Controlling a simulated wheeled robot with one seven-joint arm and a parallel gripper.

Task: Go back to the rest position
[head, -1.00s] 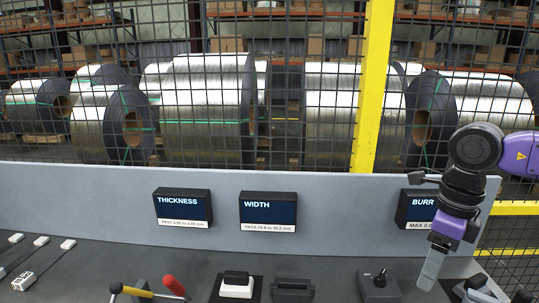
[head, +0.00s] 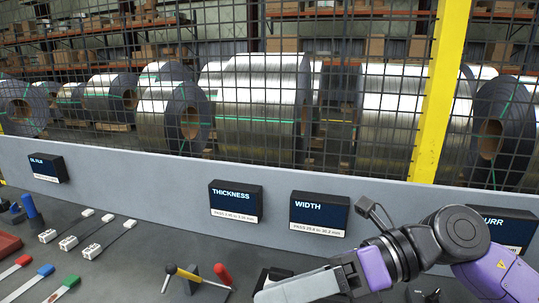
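My gripper (head: 292,288) is at the bottom of the head view, right of centre, on my purple and black arm. Its grey end points left and slightly down, low over the bench, in front of the width display (head: 319,214). It overlaps a small white and black item (head: 274,274) in the picture; I cannot tell whether they touch. The fingers are seen from the side, so the gap between them and anything held there cannot be made out.
The grey bench (head: 150,262) holds a yellow-handled and red-handled fixture (head: 197,277), several white-ended strips (head: 82,230) and coloured-handled tools (head: 42,272). The thickness display (head: 235,201) stands by the back panel (head: 130,178). Behind are a mesh fence with a yellow post (head: 440,95) and steel coils (head: 262,105).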

